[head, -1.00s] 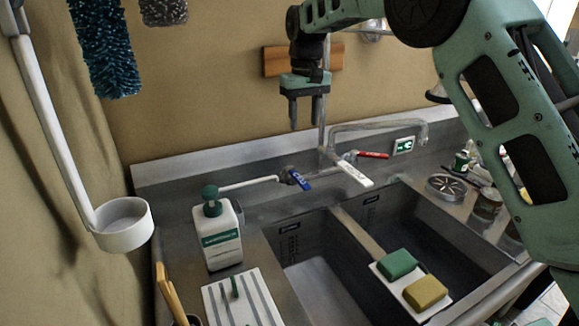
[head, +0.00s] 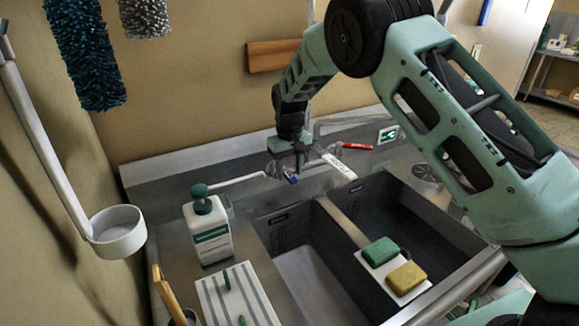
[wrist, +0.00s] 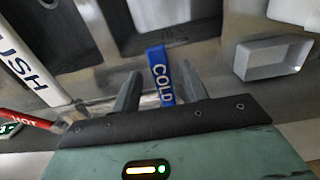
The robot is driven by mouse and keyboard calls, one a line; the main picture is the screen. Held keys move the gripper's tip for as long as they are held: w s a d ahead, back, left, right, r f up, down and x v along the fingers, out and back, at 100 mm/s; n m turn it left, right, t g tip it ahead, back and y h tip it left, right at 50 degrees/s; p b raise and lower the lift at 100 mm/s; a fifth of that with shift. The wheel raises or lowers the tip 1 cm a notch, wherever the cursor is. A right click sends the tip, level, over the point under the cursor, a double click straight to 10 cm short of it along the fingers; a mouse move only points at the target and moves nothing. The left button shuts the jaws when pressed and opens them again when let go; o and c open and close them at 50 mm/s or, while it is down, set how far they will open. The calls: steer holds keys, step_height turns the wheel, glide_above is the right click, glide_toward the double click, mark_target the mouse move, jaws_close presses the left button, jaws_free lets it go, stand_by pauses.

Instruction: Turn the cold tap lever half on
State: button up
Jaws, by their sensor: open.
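The blue cold tap lever (wrist: 160,75), marked COLD, shows between the two open fingers of my gripper (wrist: 160,85) in the wrist view. In the head view only a bit of the blue lever (head: 291,179) shows below my gripper (head: 297,162), which hides the rest. My gripper points down at the tap, with a finger on each side of the lever. I cannot tell whether either finger touches it. The red hot lever (head: 357,146) is to the right, and it also shows in the wrist view (wrist: 27,118).
A white lever marked with letters ending USH (wrist: 30,65) lies close beside my gripper. The double sink (head: 310,265) is in front. A white bottle with a green cap (head: 208,235) stands left of it. A sponge tray (head: 365,262) sits on the divider.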

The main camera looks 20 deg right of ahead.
steer(key=shift+f, duration=0.3)
jaws_close()
steer(key=shift+a, duration=0.1)
steer(key=shift+w+a+r+m+b, duration=0.1)
steer(key=shift+w+a+m+b, duration=0.1)
steer(key=shift+a+m, duration=1.2)
steer(key=shift+w+a+m+b, duration=0.15)
steer(key=shift+a+m, duration=0.7)
steer(key=shift+m, duration=1.05)
